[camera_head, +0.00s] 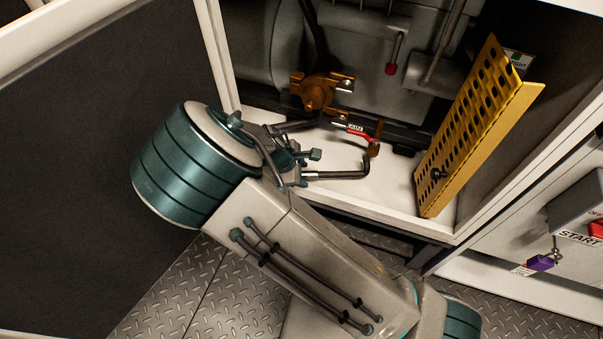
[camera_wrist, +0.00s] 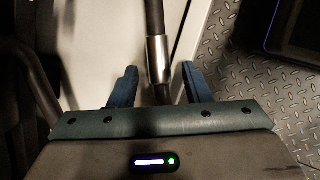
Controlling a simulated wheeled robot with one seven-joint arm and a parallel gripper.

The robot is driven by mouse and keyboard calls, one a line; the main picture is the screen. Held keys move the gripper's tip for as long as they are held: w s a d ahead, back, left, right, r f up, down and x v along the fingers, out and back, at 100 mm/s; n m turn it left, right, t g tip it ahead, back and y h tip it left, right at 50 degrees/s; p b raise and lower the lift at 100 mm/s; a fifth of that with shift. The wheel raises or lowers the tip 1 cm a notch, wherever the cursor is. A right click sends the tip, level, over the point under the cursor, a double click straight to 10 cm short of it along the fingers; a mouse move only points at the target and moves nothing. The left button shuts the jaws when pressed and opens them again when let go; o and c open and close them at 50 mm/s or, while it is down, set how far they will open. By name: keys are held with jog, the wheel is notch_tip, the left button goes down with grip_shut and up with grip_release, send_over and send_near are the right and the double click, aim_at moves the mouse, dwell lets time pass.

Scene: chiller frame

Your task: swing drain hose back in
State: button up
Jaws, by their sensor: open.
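The drain hose (camera_head: 345,175) is a dark bent tube that hangs below the small valve with a red handle (camera_head: 358,133) and a DRAIN tag. It bends left and reaches toward the front of the cabinet floor, and its free end lies at my gripper (camera_head: 308,168). In the wrist view, the hose's bright metal sleeve (camera_wrist: 158,58) stands between the two blue fingers of my gripper (camera_wrist: 159,74). The fingers are open, with visible gaps on both sides of the hose. The hose's tip is hidden by the gripper body.
A yellow perforated panel (camera_head: 470,125) stands tilted at the right of the opening. A brass valve (camera_head: 315,93) sits behind my gripper. A dark door panel (camera_head: 80,130) fills the left. A START control box (camera_head: 580,210) and purple padlock (camera_head: 541,263) are at right.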

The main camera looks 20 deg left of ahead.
grip_shut()
jog(key=shift+w+a+r+m+p, duration=0.2)
jog(key=shift+w+m+p, duration=0.1)
jog(key=shift+w+p, duration=0.25)
jog(key=shift+w+a+f+m+g+h+p, duration=0.15)
jog(key=shift+w+m+g+h+p, duration=0.2)
jog(key=shift+w+m, duration=0.5)
jog(key=shift+w+a+r+m+g+h+p, duration=0.15)
jog(key=shift+w+m+p, duration=0.25)
jog(key=shift+w, duration=0.75)
jog(key=shift+w+a+f+m+g+h+p, duration=0.15)
jog(key=shift+w+m+g+p, duration=0.2)
jog(key=shift+w+m, duration=0.5)
jog(key=shift+w, duration=0.15)
grip_release()
jog(key=shift+d, duration=0.1)
